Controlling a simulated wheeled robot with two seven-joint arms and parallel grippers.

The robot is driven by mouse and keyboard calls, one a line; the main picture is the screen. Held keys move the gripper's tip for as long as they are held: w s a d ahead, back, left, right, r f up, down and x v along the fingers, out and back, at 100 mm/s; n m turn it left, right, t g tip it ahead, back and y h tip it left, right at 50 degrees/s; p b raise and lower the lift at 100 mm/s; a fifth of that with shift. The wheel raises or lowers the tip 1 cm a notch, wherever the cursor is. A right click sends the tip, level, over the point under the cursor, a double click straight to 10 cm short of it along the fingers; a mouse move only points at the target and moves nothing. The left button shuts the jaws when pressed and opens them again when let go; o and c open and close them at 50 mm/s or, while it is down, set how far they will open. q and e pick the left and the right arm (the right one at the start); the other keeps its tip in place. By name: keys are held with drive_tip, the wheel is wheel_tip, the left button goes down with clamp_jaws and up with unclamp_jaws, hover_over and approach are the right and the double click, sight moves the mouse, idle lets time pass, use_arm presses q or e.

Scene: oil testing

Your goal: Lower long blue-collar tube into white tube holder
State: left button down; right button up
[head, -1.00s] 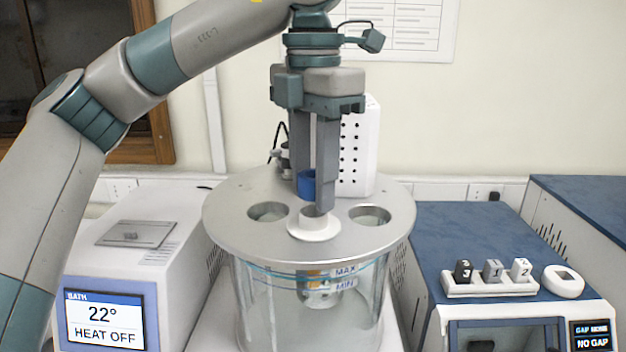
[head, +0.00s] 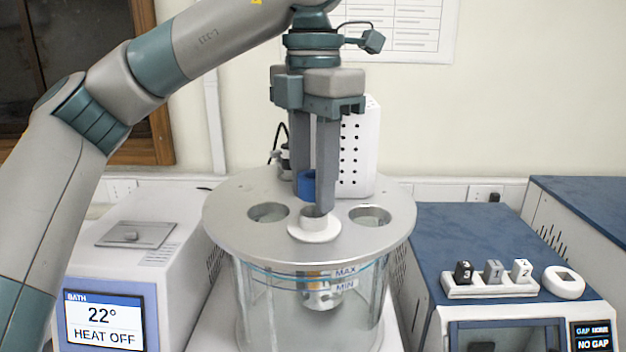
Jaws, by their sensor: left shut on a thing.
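My left gripper (head: 314,195) points straight down above the round metal lid of the glass bath. It is shut on the long blue-collar tube, whose blue collar (head: 306,185) shows at the fingers' lower part. The front finger hides much of the tube. The white tube holder (head: 315,230) is a flanged ring on the lid, directly below the fingertips. Through the glass, a metal and amber piece (head: 320,290) shows under the holder; I cannot tell whether it is part of the tube. My right gripper is not in view.
The metal lid (head: 235,222) has two open holes beside the holder. A white perforated box (head: 358,150) stands behind the gripper. A bath unit with a screen (head: 103,320) is at the left. At the right, a blue-topped device (head: 440,235) carries a small rack (head: 490,288).

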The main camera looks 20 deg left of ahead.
use_arm(q)
drive_tip(key=shift+f+b, duration=0.4)
drive_tip(key=shift+f, duration=0.15)
drive_tip(key=shift+a+f, duration=0.15)
drive_tip(key=shift+r, duration=0.2)
drive_tip(key=shift+d+r, duration=0.25)
drive_tip(key=shift+r, duration=0.1)
drive_tip(key=shift+a+r+p, duration=0.1)
drive_tip(key=shift+r+p, duration=0.15)
drive_tip(key=shift+p, duration=0.15)
idle(0.7)
